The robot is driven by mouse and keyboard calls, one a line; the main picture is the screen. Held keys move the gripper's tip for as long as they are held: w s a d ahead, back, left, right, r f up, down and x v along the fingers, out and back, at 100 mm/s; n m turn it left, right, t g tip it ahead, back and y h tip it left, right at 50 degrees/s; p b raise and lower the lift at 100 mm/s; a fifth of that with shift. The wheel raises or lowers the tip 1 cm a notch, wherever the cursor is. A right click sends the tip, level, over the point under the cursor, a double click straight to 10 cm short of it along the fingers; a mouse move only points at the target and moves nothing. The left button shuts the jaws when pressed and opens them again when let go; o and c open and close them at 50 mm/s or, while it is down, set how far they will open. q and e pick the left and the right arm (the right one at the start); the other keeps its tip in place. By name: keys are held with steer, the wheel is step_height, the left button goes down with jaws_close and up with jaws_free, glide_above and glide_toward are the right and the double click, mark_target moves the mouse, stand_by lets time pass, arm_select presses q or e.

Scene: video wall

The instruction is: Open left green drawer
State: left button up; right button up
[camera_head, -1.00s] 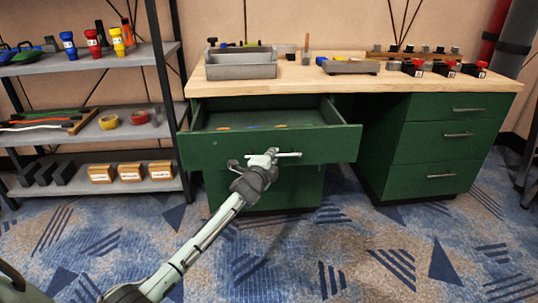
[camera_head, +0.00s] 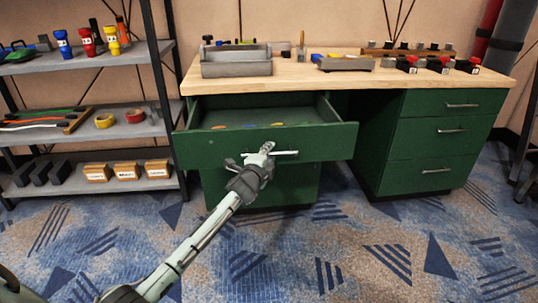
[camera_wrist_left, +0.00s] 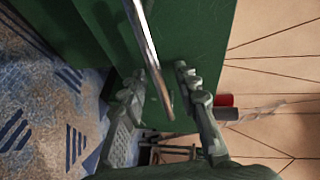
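The left green drawer (camera_head: 262,146) is pulled out of the workbench in the head view, its inside showing a few small coloured items. Its light metal bar handle (camera_head: 286,153) is on the front, and it also crosses the left wrist view as a shiny bar (camera_wrist_left: 150,50). My left gripper (camera_head: 268,151) is at the drawer front by the handle. In the left wrist view the fingers of my left gripper (camera_wrist_left: 157,78) are spread apart, with the bar between them. The bar shows gaps to the fingers. My right gripper is out of view.
The wooden bench top (camera_head: 300,80) holds a grey toolbox (camera_head: 236,68) and a grey tray (camera_head: 345,65). A closed three-drawer green cabinet (camera_head: 440,150) stands to the right. A metal shelf (camera_head: 85,55) stands close on the left. Carpeted floor (camera_head: 330,240) in front is clear.

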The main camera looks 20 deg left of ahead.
arm_select(q)
steer(key=shift+s, duration=0.15)
steer(key=v, duration=1.1)
steer(key=shift+s, duration=0.4)
steer(key=s+f+n+g, duration=0.75)
steer(key=s+f, duration=0.75)
steer(key=f, duration=0.4)
steer(key=s+d+f+n+g, duration=0.2)
steer(key=s+f, duration=0.3)
steer(key=s, duration=0.4)
steer(key=s+d+f+n+g+h, duration=0.1)
steer(key=s+d+f+n+g, duration=0.1)
steer(key=s+f, duration=0.4)
steer(key=s+n+g, duration=0.1)
steer(key=s+n, duration=0.1)
steer(key=s, duration=0.1)
steer(key=shift+s+d, duration=0.2)
steer(key=shift+d, duration=0.2)
